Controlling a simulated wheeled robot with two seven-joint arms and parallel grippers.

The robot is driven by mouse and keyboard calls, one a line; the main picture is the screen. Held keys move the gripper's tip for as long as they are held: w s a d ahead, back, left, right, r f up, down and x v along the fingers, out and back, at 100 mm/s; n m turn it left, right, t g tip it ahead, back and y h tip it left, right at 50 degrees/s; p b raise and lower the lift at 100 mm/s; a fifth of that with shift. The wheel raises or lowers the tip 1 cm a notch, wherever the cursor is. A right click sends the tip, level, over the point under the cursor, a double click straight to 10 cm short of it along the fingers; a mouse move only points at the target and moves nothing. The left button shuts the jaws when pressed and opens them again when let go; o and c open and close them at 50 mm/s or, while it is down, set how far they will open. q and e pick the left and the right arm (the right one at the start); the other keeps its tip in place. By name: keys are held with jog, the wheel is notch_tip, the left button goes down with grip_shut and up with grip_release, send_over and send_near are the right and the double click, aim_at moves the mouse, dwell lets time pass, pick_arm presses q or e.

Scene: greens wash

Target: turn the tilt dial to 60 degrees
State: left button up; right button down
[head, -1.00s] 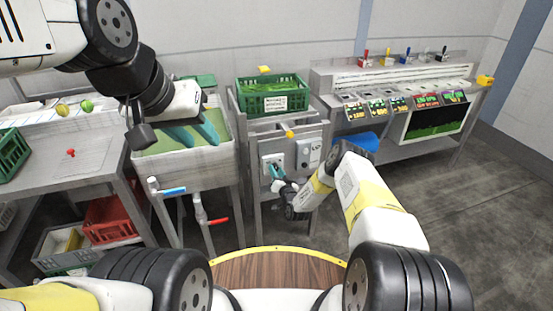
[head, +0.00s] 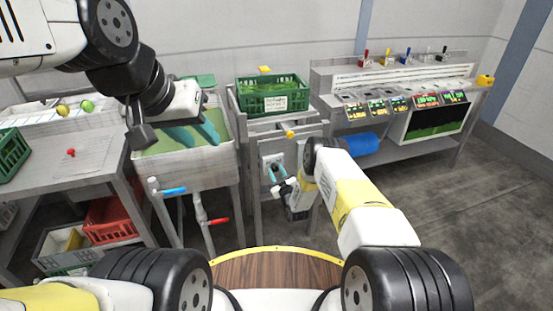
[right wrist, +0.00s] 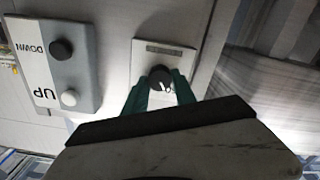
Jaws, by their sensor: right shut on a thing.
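The tilt dial (right wrist: 160,78) is a round black knob with a white mark on a pale plate. The plate (head: 272,158) also shows on the front of the grey stand in the head view. My right gripper (right wrist: 160,88) has its teal fingers on either side of the knob and is shut on it; in the head view the gripper (head: 279,180) is at the plate. I cannot read an angle on the dial. My left gripper (head: 194,135) hangs over the sink with its teal fingers apart and nothing visible between them.
A box marked UP and DOWN (right wrist: 55,65), with a black and a white button, is beside the dial plate. A green crate (head: 272,97) stands on top of the stand. The sink (head: 180,165) with blue and red taps is left of it.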

jog(key=shift+f+n, duration=0.1)
jog(key=shift+n, duration=0.9)
jog(key=c, duration=1)
grip_release()
jog(key=shift+s, duration=0.1)
jog(key=v, duration=0.7)
jog(key=shift+s+d, duration=0.15)
jog(key=shift+s, duration=0.15)
